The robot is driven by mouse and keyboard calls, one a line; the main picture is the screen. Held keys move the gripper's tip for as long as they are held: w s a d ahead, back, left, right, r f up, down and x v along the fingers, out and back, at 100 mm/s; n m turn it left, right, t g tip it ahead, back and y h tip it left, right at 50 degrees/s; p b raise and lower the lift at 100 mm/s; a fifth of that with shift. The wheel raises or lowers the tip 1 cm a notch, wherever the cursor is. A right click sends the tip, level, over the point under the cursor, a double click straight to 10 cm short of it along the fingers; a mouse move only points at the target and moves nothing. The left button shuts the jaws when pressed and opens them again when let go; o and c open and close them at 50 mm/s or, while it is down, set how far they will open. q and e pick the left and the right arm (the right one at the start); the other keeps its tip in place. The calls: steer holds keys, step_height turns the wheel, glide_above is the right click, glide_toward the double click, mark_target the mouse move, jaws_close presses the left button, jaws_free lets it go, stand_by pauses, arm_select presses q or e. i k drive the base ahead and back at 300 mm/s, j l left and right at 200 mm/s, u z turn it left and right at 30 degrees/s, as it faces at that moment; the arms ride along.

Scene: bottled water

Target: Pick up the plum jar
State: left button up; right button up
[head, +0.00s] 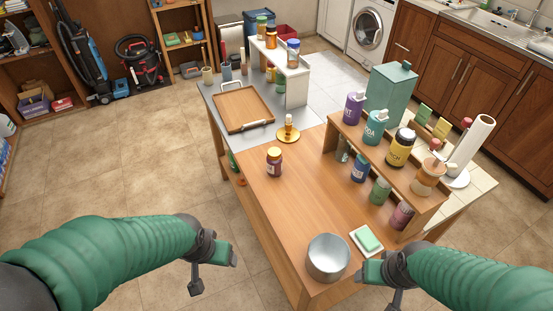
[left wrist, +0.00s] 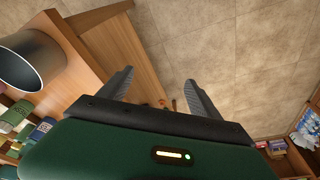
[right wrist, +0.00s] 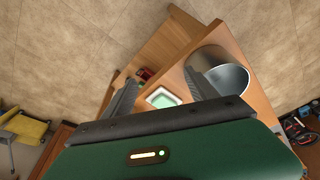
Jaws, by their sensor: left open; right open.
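A small dark plum-coloured jar (head: 274,161) with a pale label and an orange-brown lid stands upright and alone on the wooden table (head: 290,205). A pinkish-plum container (head: 401,216) stands at the near end of the wooden shelf's lower level; I cannot read either label. My left gripper (head: 212,275) is open and empty, left of the table's edge and well short of the jar; its spread fingers show in the left wrist view (left wrist: 160,78). My right gripper (head: 381,290) is open and empty near the table's front right; it also shows in the right wrist view (right wrist: 162,74).
A metal pot (head: 328,258) and a green soap on a dish (head: 366,240) sit at the near end. A wooden shelf (head: 385,160) with several bottles stands on the right. Table around the jar is clear.

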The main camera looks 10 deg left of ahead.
mark_target(274, 168)
steer(key=j+z, duration=0.1)
steer(key=j, duration=0.3)
steer(key=k+j+z, duration=0.1)
steer(key=j, duration=0.3)
steer(key=k+j+z, duration=0.1)
steer(key=j, duration=0.3)
steer(key=i+j+z, duration=0.1)
steer(key=i+j, duration=0.2)
steer(key=i+j+z, duration=0.1)
steer(key=i+j, duration=0.2)
steer(key=j, duration=0.15)
steer(key=i+j+z, duration=0.1)
steer(key=i+j, duration=0.2)
steer(key=i+j+z, duration=0.1)
steer(key=i+j, duration=0.2)
steer(key=j, duration=0.2)
steer(key=i+j+z, duration=0.1)
steer(key=i+j, duration=0.15)
steer(key=j, duration=0.2)
